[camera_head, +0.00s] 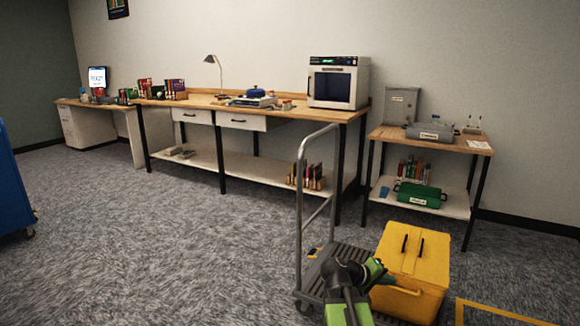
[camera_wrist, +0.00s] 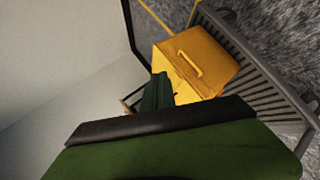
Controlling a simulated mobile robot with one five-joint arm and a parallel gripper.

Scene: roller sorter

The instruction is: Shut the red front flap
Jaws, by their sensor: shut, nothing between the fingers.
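No red front flap can be made out in either view. My gripper (camera_wrist: 158,80) is shut and empty in the wrist view, its fingers pointing toward a yellow box. In the head view my green and black arm is at the bottom centre, and my gripper (camera_head: 382,276) is just left of the yellow box (camera_head: 412,262). I cannot tell whether it touches the box. The box also shows in the wrist view (camera_wrist: 215,60), with its yellow handle visible.
The box sits on a grey platform cart (camera_head: 318,268) with a tall handle. A long workbench (camera_head: 290,117) with a white oven-like machine (camera_head: 339,83) and a smaller table (camera_head: 455,143) stand along the wall. A blue cabinet (camera_head: 12,190) is at far left. Open carpet lies left of the cart.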

